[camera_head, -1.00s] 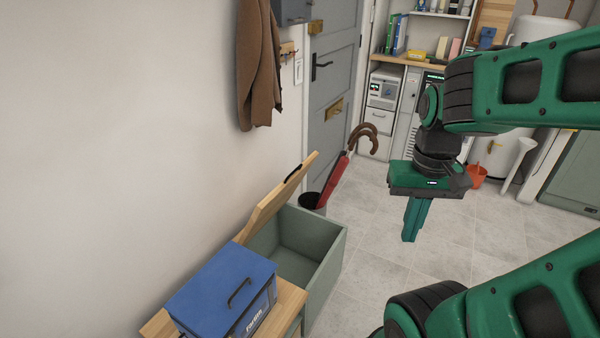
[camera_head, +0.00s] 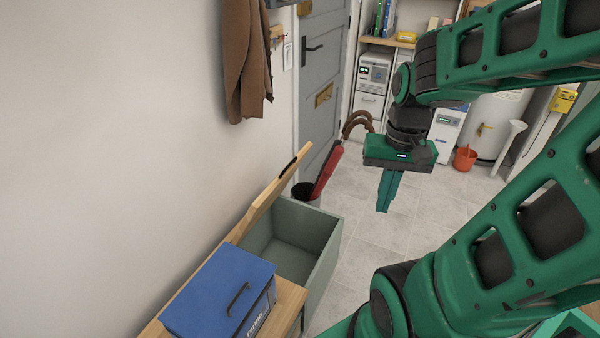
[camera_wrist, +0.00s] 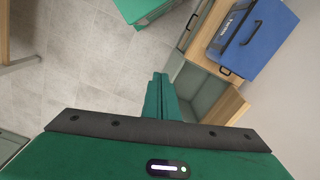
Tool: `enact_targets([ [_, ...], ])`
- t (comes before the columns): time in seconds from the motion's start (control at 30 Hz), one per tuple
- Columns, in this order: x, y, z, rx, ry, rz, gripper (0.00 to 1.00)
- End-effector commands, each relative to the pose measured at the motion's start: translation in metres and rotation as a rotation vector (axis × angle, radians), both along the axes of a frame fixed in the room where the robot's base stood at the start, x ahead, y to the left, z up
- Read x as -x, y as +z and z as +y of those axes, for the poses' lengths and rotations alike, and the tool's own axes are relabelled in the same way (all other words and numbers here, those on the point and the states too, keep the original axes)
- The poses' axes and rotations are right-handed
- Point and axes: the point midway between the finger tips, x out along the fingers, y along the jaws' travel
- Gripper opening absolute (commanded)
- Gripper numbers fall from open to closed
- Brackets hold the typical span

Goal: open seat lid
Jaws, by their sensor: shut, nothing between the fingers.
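The wooden seat lid (camera_head: 268,196) stands raised and tilted toward the wall, with a dark handle near its upper edge. It is at the back of the green bench box (camera_head: 318,262), whose inside shows open and looks empty. The lid also shows in the wrist view (camera_wrist: 228,107), beside the box (camera_wrist: 206,92). My gripper (camera_head: 384,208) points down, to the right of the box and apart from the lid. Its fingers are together and hold nothing; they also show in the wrist view (camera_wrist: 160,78).
A blue toolbox (camera_head: 218,290) sits on the fixed wooden part of the bench. A red umbrella (camera_head: 326,172) stands in a dark bin behind the box. A brown coat (camera_head: 246,65) hangs on the wall. Tiled floor (camera_head: 365,245) is clear right of the box.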

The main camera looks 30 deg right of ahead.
Motion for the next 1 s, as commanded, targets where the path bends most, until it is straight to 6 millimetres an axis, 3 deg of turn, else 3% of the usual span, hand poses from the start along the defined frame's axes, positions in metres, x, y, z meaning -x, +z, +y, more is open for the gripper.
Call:
enact_targets([
  [0.5, -0.132, -0.093, -0.013, -0.323, -0.501, -0.066, 0.0],
  [0.8, -0.195, -0.139, -0.021, -0.653, -0.885, -0.085, 0.0],
  [1.0, -0.231, -0.159, -0.037, -0.926, -1.171, -0.076, 0.0],
])
